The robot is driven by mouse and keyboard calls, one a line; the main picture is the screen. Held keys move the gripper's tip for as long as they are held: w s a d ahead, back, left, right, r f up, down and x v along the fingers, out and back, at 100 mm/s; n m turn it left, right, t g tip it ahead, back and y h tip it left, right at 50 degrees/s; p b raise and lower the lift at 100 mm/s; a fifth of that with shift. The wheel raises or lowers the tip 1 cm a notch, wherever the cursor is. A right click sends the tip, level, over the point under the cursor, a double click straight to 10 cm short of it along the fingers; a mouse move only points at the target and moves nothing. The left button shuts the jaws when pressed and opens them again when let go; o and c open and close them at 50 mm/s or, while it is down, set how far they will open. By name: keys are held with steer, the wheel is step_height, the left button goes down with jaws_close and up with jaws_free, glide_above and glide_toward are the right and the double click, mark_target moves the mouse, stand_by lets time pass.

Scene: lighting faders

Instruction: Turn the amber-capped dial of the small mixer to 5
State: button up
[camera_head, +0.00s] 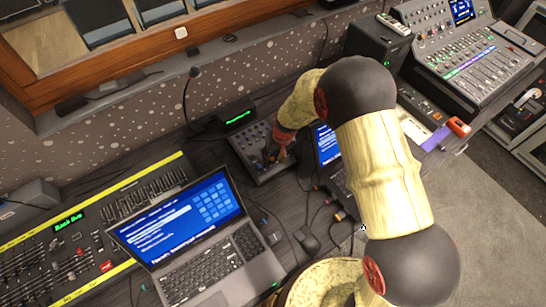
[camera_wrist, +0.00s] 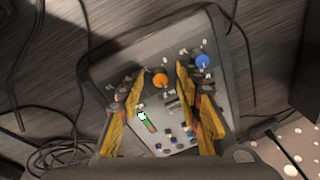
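The small mixer (camera_head: 249,146) is a dark box on the desk, between the open laptop and my arm; it fills the middle of the wrist view (camera_wrist: 110,68). The amber-capped dial (camera_wrist: 160,80) shows on its panel in the wrist view, between my fingers and ahead of their tips. A blue-capped dial (camera_wrist: 203,61) is up and to the right of it. My gripper (camera_wrist: 158,85) is open over the panel, with a finger on each side and nothing held. In the head view my gripper (camera_head: 284,150) is over the mixer's right side. The dial's setting is too small to read.
A laptop (camera_head: 205,225) stands left of the mixer, and a yellow-edged lighting desk (camera_head: 80,250) is farther left. A second laptop is partly behind my arm. A large mixing console (camera_head: 470,55) is at the upper right. Black cables (camera_wrist: 75,60) lie beside the mixer.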

steer(key=v, duration=1.2)
stand_by(0.3)
steer(key=s+d+r+m+t+h, duration=0.1)
steer(key=s+d+r+t, duration=0.1)
steer(key=s+d+r, duration=0.8)
steer(key=s+d+r+m+t+h, duration=0.1)
steer(key=s+d+r+m+t, duration=0.1)
steer(key=s+d+r, duration=0.9)
steer(key=v, duration=0.7)
steer(key=shift+s+r, duration=0.2)
steer(key=shift+s, duration=0.2)
